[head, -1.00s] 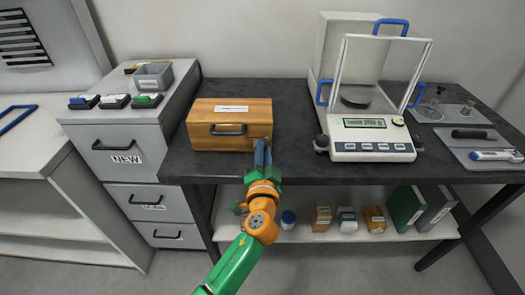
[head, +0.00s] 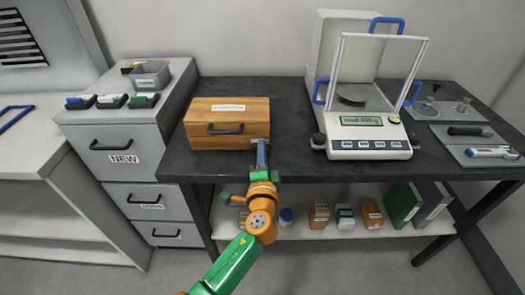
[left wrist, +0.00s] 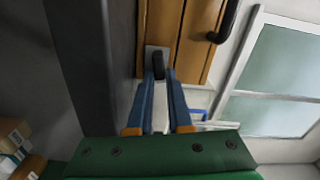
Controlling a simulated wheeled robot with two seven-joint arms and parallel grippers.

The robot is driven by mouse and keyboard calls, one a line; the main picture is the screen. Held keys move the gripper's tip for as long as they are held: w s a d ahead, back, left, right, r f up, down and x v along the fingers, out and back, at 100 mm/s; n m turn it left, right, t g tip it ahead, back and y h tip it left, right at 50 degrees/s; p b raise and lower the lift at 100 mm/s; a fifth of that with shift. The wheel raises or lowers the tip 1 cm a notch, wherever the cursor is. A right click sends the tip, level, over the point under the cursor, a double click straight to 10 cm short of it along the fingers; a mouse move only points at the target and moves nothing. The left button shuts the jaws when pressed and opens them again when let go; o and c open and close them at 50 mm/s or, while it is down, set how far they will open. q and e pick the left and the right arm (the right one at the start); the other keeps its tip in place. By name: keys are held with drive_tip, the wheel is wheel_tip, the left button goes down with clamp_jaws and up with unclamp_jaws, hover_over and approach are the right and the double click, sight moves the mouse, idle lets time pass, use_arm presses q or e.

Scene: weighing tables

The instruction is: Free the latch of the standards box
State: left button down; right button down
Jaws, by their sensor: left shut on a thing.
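The standards box is a wooden box (head: 200,139) with a white label on its lid and a black handle on its front. It stands near the front edge of the dark table, lid down. My left gripper (head: 262,145) is at the right end of the box front. In the left wrist view, its blue fingers (left wrist: 160,82) are shut on the small black latch (left wrist: 157,66), which sits on a grey plate (left wrist: 148,50) on the wood. The fingers hide part of the latch, so its exact position cannot be told. My right gripper is in neither view.
A balance (head: 368,146) with a glass shield stands to the right of the box. A grey drawer cabinet (head: 130,128) stands to the left. The table (head: 290,115) is clear between box and balance. Bottles and binders stand on the shelf below.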

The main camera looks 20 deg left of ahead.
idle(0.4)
use_arm(q)
drive_tip(key=c, duration=0.8)
unclamp_jaws()
drive_tip(key=shift+c, duration=0.2)
